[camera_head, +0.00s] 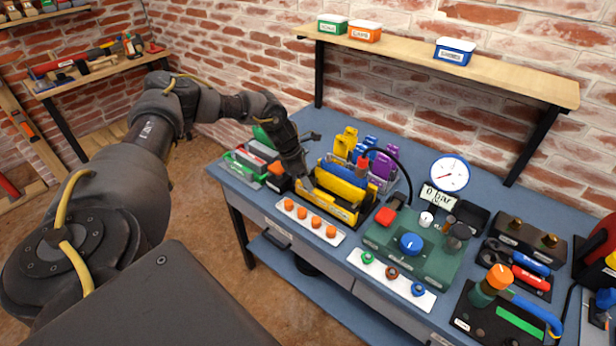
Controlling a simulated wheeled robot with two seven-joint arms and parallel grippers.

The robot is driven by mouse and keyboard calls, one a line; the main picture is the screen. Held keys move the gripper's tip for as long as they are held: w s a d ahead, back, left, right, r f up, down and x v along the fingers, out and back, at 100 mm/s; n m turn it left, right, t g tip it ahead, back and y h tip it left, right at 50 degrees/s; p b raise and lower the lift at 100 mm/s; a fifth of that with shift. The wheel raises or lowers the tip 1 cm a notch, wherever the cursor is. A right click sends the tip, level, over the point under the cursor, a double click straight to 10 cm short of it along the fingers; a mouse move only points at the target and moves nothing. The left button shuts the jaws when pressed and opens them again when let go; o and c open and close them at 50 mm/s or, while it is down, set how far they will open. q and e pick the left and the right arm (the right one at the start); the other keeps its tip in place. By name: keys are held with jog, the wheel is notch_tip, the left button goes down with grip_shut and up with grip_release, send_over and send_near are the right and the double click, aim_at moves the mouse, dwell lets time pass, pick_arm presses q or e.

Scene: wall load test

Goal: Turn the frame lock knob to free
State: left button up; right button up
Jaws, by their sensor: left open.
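My left arm reaches in from the left over the blue workbench (222,178). My left gripper (301,177) is open and small in view, at the left end of a yellow and black frame (340,187). Whether it touches the frame cannot be told. A red knob-like part (361,166) stands up at the frame's right side. A blue knob (410,243) sits on a green box (388,241) to the right of the frame. No label that names the frame lock knob is legible. My right gripper is out of view.
A round gauge (450,173) stands behind the green box. A white strip with orange knobs (309,222) lies in front of the frame. Yellow, blue and purple parts (383,165) stand behind it. A wooden shelf (480,72) hangs on the brick wall.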

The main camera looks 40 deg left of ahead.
pick_arm(q)
jog(key=shift+f, duration=0.3)
jog(key=shift+w+d+f, duration=0.1)
jog(key=shift+w+f, duration=0.05)
jog(key=shift+f, duration=0.05)
jog(key=c, duration=1)
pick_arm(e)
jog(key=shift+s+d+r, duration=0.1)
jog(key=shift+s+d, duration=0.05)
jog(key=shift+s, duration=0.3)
